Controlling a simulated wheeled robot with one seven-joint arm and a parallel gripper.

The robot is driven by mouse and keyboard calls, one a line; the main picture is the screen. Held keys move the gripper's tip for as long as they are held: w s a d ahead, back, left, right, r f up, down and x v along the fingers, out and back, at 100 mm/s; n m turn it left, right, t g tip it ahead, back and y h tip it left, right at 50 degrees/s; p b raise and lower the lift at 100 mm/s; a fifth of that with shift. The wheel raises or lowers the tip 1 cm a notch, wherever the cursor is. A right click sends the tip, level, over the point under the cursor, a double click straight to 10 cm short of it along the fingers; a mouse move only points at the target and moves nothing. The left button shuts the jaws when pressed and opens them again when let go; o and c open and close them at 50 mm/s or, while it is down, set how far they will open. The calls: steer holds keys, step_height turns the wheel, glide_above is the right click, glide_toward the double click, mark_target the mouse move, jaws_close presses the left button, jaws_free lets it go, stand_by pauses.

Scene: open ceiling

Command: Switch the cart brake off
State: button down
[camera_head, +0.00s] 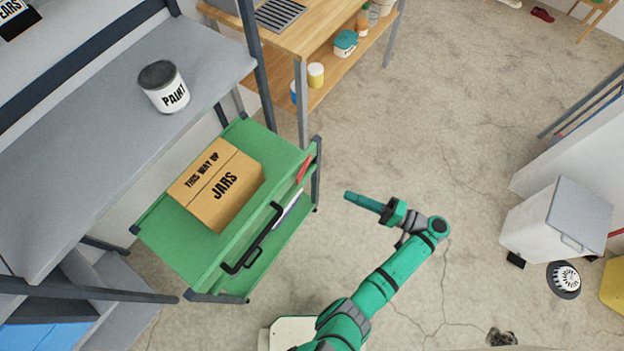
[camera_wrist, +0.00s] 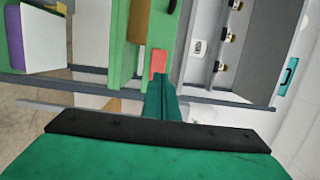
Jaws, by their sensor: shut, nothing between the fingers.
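The green cart (camera_head: 190,240) stands at the left of centre in the head view. A red lever (camera_head: 304,168), apparently the brake, is on its side near the right corner post. The lever shows as a red block (camera_wrist: 158,63) in the wrist view, just beyond the fingertips. My gripper (camera_head: 348,195) is shut and empty, to the right of the cart and pointing at it. In the head view a gap shows between fingertips and lever. In the wrist view the fingers (camera_wrist: 160,88) line up with the lever; contact cannot be told there.
A cardboard box of jars (camera_head: 217,185) sits on the cart. A black handle (camera_head: 252,240) runs along its near side. A grey shelf with a paint can (camera_head: 163,87) stands left, a wooden workbench (camera_head: 320,28) behind. The floor right of the cart is clear up to a white bin (camera_head: 560,220).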

mark_target(302, 176)
steer(key=shift+a, duration=0.1)
steer(key=x, duration=1.4)
steer(key=shift+f, duration=0.1)
stand_by(0.4)
